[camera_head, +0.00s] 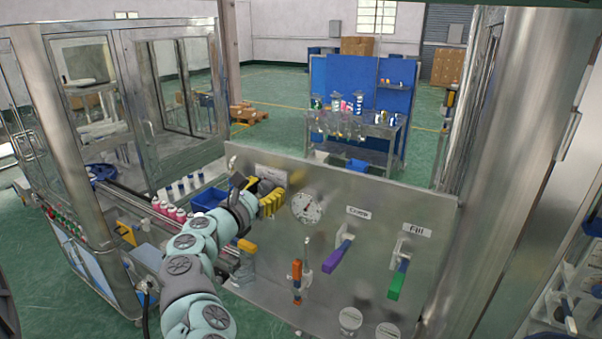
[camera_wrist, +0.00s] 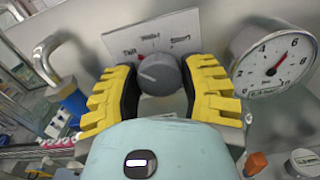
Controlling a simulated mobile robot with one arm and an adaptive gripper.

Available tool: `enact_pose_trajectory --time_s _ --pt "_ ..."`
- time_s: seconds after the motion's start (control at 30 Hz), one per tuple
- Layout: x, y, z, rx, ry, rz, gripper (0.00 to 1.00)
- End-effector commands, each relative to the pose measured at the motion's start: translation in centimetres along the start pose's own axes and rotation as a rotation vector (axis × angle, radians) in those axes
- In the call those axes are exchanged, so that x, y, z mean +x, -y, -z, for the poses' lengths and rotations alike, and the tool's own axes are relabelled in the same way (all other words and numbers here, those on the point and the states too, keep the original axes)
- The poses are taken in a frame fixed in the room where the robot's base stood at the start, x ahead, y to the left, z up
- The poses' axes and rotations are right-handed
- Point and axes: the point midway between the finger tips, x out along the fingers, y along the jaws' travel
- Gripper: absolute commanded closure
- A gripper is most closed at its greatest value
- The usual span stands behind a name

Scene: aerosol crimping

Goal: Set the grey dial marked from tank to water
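The grey dial (camera_wrist: 160,75) sits on the steel panel, below a white label plate (camera_wrist: 150,38) that reads "Tank" at left and "Water" in the middle; a third word at right is too small to read. A light pointer line on the dial points left, toward "Tank". My gripper (camera_wrist: 162,95) has its yellow fingers spread on either side of the dial, with a narrow gap showing at the right. The left finger's contact with it cannot be told. In the head view my gripper (camera_head: 272,202) is at the panel's upper left and hides the dial.
A round gauge (camera_wrist: 274,62) is close right of my gripper. The panel (camera_head: 330,225) also carries a purple-handled lever (camera_head: 338,254), a green-and-blue-handled lever (camera_head: 399,278) and an orange-handled valve (camera_head: 297,270).

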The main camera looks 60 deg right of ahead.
Motion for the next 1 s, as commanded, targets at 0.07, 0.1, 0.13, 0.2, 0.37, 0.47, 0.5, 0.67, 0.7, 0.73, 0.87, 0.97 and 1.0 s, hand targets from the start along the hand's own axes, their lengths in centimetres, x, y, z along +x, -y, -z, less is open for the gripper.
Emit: enact_pose_trajectory --time_s 0.07,0.1,0.13,0.2,0.37,0.47,0.5,0.67,0.7,0.73,0.87,0.97,1.0 --pt "0.01 0.02 0.0 0.0 0.0 0.001 0.68" --pt "0.01 0.02 0.0 0.0 0.0 0.0 0.73" --pt "0.01 0.02 0.0 0.0 0.0 0.0 0.76" --pt "0.01 0.02 0.0 0.0 0.0 0.0 0.83" --pt "0.01 0.01 0.01 0.0 0.0 0.0 0.97" --pt "0.01 0.0 0.04 0.004 -0.001 0.0 0.98" --pt "0.01 0.0 0.06 0.008 -0.001 0.0 0.98" --pt "0.0 -0.02 0.19 0.052 -0.001 -0.001 0.98" --pt "0.0 -0.03 0.2 0.069 0.001 -0.001 0.98" --pt "0.01 -0.02 0.22 0.086 0.001 0.0 0.98" --pt "0.04 -0.01 0.32 0.171 0.002 0.0 0.98" --pt "0.05 -0.05 0.38 0.251 0.002 -0.001 0.98" --pt "0.05 -0.07 0.38 0.286 0.002 -0.002 0.98"
